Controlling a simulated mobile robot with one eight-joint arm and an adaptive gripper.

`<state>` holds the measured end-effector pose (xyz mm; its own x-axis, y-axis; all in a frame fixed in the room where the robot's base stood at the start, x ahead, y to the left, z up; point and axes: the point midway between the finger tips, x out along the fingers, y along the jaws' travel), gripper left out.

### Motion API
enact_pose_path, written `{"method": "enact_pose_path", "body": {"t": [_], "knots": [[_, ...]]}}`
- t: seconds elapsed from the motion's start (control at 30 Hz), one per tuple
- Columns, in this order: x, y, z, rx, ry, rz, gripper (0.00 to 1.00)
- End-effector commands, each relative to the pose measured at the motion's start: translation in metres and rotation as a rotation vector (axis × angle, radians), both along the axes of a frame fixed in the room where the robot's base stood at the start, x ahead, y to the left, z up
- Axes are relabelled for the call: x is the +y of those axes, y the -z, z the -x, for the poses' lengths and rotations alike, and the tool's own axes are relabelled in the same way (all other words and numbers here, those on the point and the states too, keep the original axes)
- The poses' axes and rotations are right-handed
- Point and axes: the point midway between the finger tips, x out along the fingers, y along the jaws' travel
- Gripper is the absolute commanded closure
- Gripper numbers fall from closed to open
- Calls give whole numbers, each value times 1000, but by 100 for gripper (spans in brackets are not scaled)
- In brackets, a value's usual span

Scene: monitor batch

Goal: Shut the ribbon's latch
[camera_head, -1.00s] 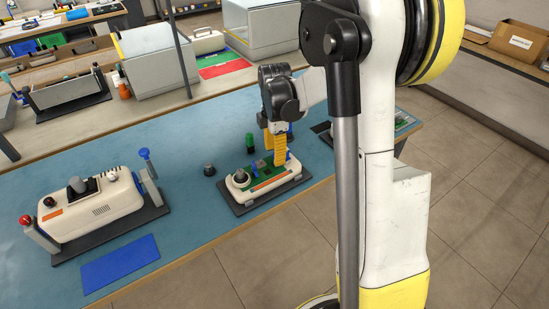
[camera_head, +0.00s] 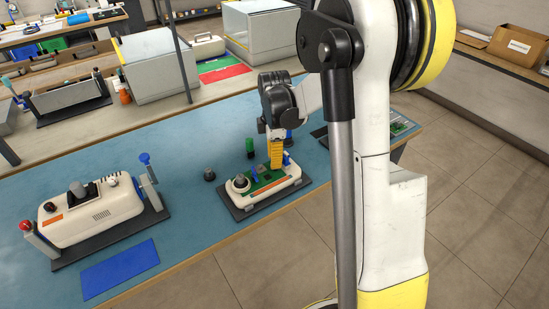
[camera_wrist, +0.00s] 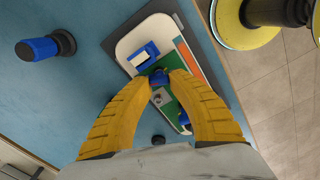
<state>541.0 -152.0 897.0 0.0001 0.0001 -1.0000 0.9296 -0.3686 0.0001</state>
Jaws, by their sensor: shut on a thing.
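The open unit (camera_head: 288,196) has a cream housing and a green board (camera_head: 264,184). It lies on a dark mat on the blue bench; it also shows in the wrist view (camera_wrist: 130,46). My gripper (camera_head: 276,166) points down at the board. In the wrist view, its yellow fingers (camera_wrist: 160,78) close around a small blue piece (camera_wrist: 158,75) over the board. A white part with a blue edge (camera_wrist: 144,54) lies just beyond the fingertips. Another blue piece (camera_wrist: 184,119) shows between the fingers. I cannot tell which part is the ribbon's latch; the fingers hide some of the board.
A dark knob (camera_head: 209,174) and a green cylinder (camera_head: 250,146) stand beside the unit. A blue-handled object (camera_wrist: 46,47) stands left in the wrist view. A closed cream unit (camera_head: 92,214) sits in a stand at left, behind a blue mat (camera_head: 120,267).

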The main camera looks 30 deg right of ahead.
Motion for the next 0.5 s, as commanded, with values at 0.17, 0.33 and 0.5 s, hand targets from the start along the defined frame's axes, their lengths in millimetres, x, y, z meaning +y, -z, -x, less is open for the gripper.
{"method": "enact_pose_path", "body": {"t": [0.17,0.33,0.5], "knots": [[0,0,0,0,62,0,100],[0,1,0,0,61,0,100],[0,1,0,0,60,0,53]]}}
